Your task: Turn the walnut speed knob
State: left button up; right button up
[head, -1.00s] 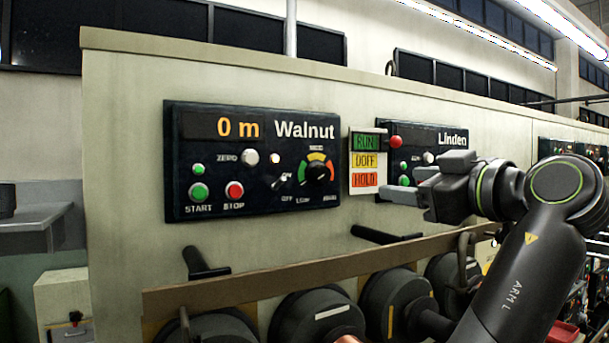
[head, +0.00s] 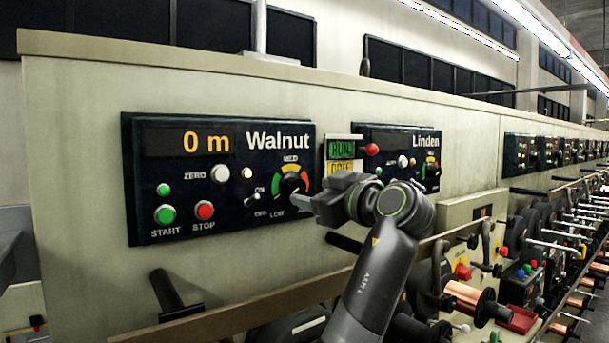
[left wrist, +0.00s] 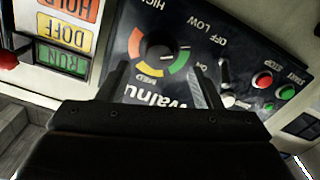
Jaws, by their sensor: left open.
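The walnut speed knob (head: 291,183) is a dark round knob ringed by a green, yellow and red scale on the black Walnut panel (head: 160,240). The panel's display reads 0 m. My left gripper (head: 306,203) is at the knob's lower right in the head view, and its body hides part of the panel edge. In the left wrist view the open jaws (left wrist: 160,70) point at the panel, with the knob (left wrist: 157,45) lying between and beyond the fingertips. No contact with the knob shows. My right gripper is not in view.
A green START button (head: 164,214), a red STOP button (head: 204,210) and a small toggle switch (head: 253,199) sit left of the knob. The RUN/DOFF card (head: 340,150) and the Linden panel (head: 392,140) are to the right. A dark peg (head: 166,290) juts out below.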

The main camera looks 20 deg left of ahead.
aim_at(299, 188)
pick_arm(q)
jog(key=p+x, duration=0.1)
jog(key=x, duration=0.2)
jog(key=shift+w+r, duration=0.1)
jog(key=shift+r, duration=0.05)
jog(key=shift+w+a+p, duration=0.3)
jog(key=shift+a+p, duration=0.05)
jog(key=shift+a, duration=0.05)
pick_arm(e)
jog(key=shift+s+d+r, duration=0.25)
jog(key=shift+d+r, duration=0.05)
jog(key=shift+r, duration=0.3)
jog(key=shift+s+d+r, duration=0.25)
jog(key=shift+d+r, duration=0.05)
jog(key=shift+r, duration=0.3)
pick_arm(q)
jog(key=shift+d, duration=0.1)
jog(key=shift+c, duration=1.1)
jog(key=c, duration=0.8)
